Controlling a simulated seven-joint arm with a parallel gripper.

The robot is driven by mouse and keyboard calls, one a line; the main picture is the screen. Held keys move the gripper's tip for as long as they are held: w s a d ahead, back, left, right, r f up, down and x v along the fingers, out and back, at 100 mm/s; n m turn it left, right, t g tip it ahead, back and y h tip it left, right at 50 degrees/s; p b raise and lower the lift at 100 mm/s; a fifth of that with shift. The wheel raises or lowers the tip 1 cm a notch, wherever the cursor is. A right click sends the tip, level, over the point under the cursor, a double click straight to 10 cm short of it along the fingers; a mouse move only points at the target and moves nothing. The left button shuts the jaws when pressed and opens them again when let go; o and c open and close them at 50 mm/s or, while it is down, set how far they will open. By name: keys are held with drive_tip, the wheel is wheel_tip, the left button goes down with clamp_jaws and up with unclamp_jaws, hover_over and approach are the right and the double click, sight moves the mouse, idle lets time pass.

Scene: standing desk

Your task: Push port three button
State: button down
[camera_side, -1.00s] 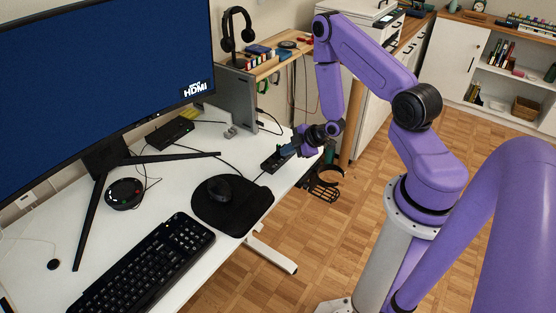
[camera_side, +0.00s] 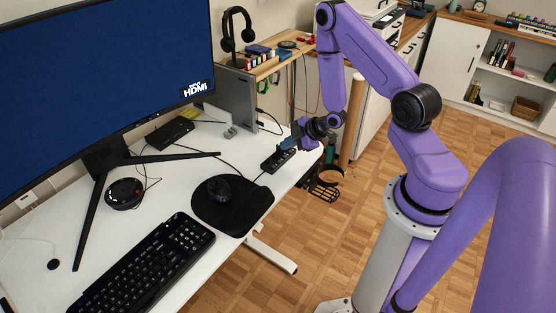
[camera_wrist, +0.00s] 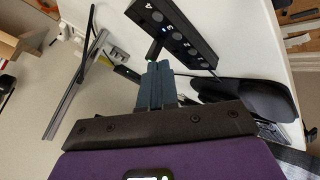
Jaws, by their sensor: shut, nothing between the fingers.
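The black button box (camera_side: 279,160) lies on the white desk near its right edge. In the wrist view the box (camera_wrist: 172,32) shows a row of round buttons with numbers, and a small blue mark is near the number 3. My gripper (camera_side: 287,146) is shut and empty, just above the far part of the box. In the wrist view its blue-grey fingertips (camera_wrist: 158,68) are together, just below the box's near edge in the picture. I cannot tell from this view whether they touch it. The monitor (camera_side: 100,75) shows a blue screen with HDMI text.
A mouse (camera_side: 220,188) rests on a black mouse pad (camera_side: 253,203) in front of the box. A keyboard (camera_side: 150,265) lies further left. A grey upright case (camera_side: 236,100) stands behind, and cables run across the desk.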

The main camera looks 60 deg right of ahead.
drive_tip(key=shift+r, duration=2.3)
drive_tip(key=s+a+r+n+g, duration=0.1)
drive_tip(key=s+a+r+g, duration=0.2)
drive_tip(key=a+r, duration=0.35)
drive_tip(key=s+a+r+g, duration=0.2)
drive_tip(key=s+a+r, duration=0.15)
drive_tip(key=a, duration=0.65)
drive_tip(key=s+a+r+g, duration=0.1)
drive_tip(key=s+r, duration=0.2)
drive_tip(key=s, duration=0.3)
drive_tip(key=s+a+r+g+h, duration=0.1)
drive_tip(key=s+r, duration=0.2)
drive_tip(key=s, duration=0.4)
drive_tip(key=s+a+r+g, duration=0.1)
drive_tip(key=s+r, duration=0.2)
drive_tip(key=s, duration=0.4)
drive_tip(key=shift+a+r+g, duration=0.2)
drive_tip(key=shift+r+g, duration=0.2)
